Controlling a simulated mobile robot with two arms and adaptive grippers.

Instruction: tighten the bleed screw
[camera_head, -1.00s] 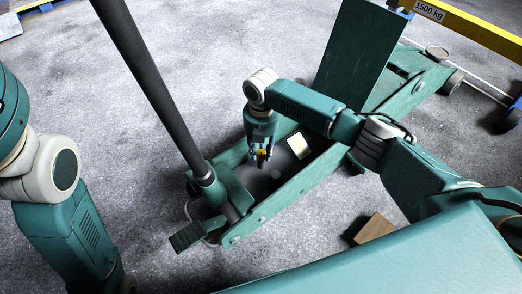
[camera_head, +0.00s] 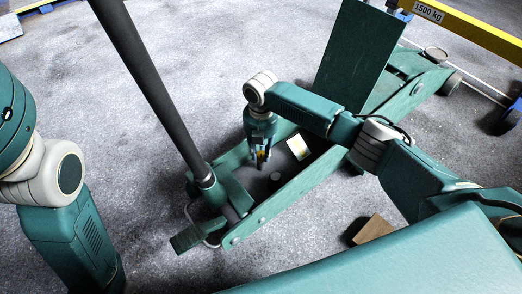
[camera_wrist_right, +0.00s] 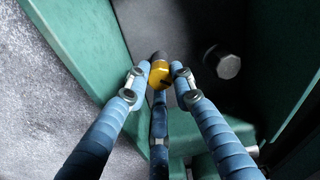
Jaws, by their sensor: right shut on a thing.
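The trolley jack (camera_head: 325,175) is green, with a long dark handle (camera_head: 155,85) rising from its left end. My right gripper (camera_head: 261,163) points down into the open frame of the jack. In the right wrist view its blue fingers (camera_wrist_right: 159,82) are closed around a small yellow piece, which looks like the bleed screw (camera_wrist_right: 159,72). The fingers partly hide the screw, and how far it is turned cannot be told. In the head view only a speck of yellow shows between the fingertips. My left arm is at the left edge; its gripper is out of view.
A hex-headed bolt or cap (camera_wrist_right: 224,62) stands close to the right of the fingers. Green side plates (camera_wrist_right: 85,40) flank the gripper. A brown block (camera_head: 374,229) lies on the floor in front of the jack. A yellow beam marked 1500 kg (camera_head: 465,28) is at top right.

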